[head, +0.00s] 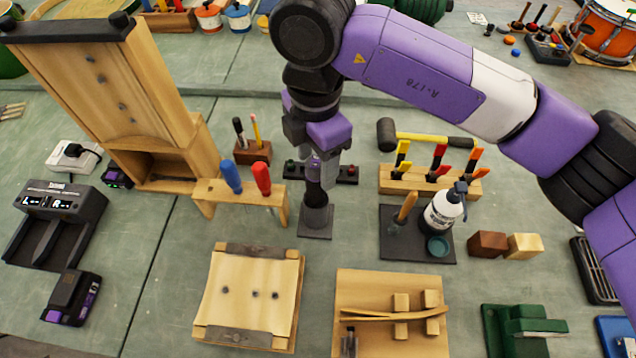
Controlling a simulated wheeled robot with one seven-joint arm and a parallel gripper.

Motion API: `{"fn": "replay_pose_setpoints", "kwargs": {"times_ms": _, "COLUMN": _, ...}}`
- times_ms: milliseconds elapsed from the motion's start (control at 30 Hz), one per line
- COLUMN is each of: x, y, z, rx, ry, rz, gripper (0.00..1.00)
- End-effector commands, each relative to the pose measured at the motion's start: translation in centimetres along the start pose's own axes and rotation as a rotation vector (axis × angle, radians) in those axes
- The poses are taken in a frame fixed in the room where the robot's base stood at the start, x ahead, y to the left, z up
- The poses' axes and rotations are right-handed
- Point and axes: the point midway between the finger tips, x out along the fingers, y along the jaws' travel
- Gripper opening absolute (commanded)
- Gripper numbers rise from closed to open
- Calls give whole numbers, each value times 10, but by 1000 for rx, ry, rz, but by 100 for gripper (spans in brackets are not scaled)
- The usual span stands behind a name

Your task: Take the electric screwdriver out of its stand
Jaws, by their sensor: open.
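The electric screwdriver (314,193), dark with a purple part near its top, stands upright in its stand (316,222), a grey cup on a square base in the middle of the bench. My gripper (320,172) points down right over the screwdriver's upper end. Its jaws are open, with the fingers beside the top of the screwdriver. I cannot tell whether they touch it. The screwdriver's top is partly hidden by the gripper, and its lower end is hidden inside the stand.
A wooden rack (240,195) with red and blue handled screwdrivers stands close on the left. A dark bar (346,174) lies behind the stand. A dark mat (418,250) with a white bottle (443,210) is on the right. Wooden boards (250,297) are in front.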

Motion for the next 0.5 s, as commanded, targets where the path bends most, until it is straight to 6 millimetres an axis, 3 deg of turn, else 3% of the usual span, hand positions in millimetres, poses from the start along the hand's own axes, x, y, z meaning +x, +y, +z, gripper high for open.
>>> {"fn": "replay_pose_setpoints", "kwargs": {"times_ms": 333, "x": 43, "y": -2, "z": -1, "rx": 1, "ry": 3, "rz": -2, "gripper": 58}}
{"fn": "replay_pose_setpoints", "kwargs": {"times_ms": 500, "x": 55, "y": -2, "z": -1, "rx": -2, "ry": 2, "rz": 0, "gripper": 58}}
